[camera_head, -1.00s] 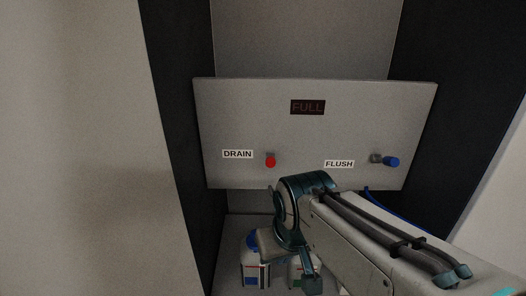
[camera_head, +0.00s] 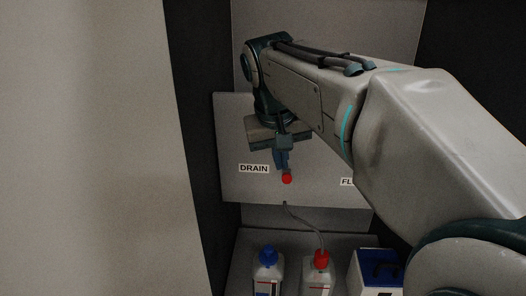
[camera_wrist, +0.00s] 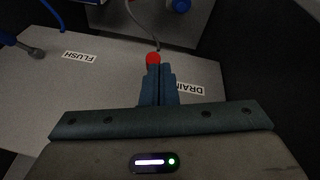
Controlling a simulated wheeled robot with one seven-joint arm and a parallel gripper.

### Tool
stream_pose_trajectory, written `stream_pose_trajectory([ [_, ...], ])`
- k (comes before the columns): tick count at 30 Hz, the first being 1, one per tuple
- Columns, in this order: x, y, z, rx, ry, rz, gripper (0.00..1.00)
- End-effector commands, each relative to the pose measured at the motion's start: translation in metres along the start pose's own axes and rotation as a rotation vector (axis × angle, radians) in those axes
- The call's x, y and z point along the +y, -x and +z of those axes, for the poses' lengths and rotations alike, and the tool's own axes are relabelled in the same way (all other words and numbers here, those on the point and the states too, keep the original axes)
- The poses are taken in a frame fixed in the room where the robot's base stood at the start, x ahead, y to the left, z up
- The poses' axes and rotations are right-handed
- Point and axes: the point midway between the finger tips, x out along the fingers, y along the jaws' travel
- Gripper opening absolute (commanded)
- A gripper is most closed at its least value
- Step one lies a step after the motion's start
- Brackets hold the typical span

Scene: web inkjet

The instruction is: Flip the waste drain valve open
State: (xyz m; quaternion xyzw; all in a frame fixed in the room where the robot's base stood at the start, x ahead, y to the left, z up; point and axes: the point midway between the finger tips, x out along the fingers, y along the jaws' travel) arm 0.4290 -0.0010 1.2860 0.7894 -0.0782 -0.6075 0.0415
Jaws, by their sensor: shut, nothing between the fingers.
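The drain valve's red knob (camera_head: 287,179) is on the light grey panel (camera_head: 235,130), to the right of the DRAIN label (camera_head: 254,168). My gripper (camera_head: 283,166) is shut and empty, its fingertips just above the knob in the head view. In the wrist view the red knob (camera_wrist: 153,58) sits right at the tips of my gripper (camera_wrist: 157,68). I cannot tell whether they touch. The valve's lever behind the knob is hidden by my fingers.
Below the panel stand a blue-capped bottle (camera_head: 268,272), a red-capped bottle (camera_head: 318,275) with a grey tube, and a blue-and-white container (camera_head: 376,272). The FLUSH label (camera_wrist: 79,57) shows in the wrist view. Dark side walls (camera_head: 200,120) flank the panel.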

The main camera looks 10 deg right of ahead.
Motion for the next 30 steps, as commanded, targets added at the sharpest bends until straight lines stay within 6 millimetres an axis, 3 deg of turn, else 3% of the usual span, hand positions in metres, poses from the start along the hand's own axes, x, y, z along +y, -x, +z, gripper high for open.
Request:
stream_pose_trajectory([
  [1,0.0,0.009,-0.014,0.001,-0.007,0.012,0.0],
  [6,0.002,0.034,-0.048,-0.001,-0.042,0.056,0.0],
  [12,0.003,0.052,-0.071,-0.001,-0.076,0.087,0.0],
  [30,0.004,0.054,-0.077,-0.002,-0.09,0.099,0.0],
])
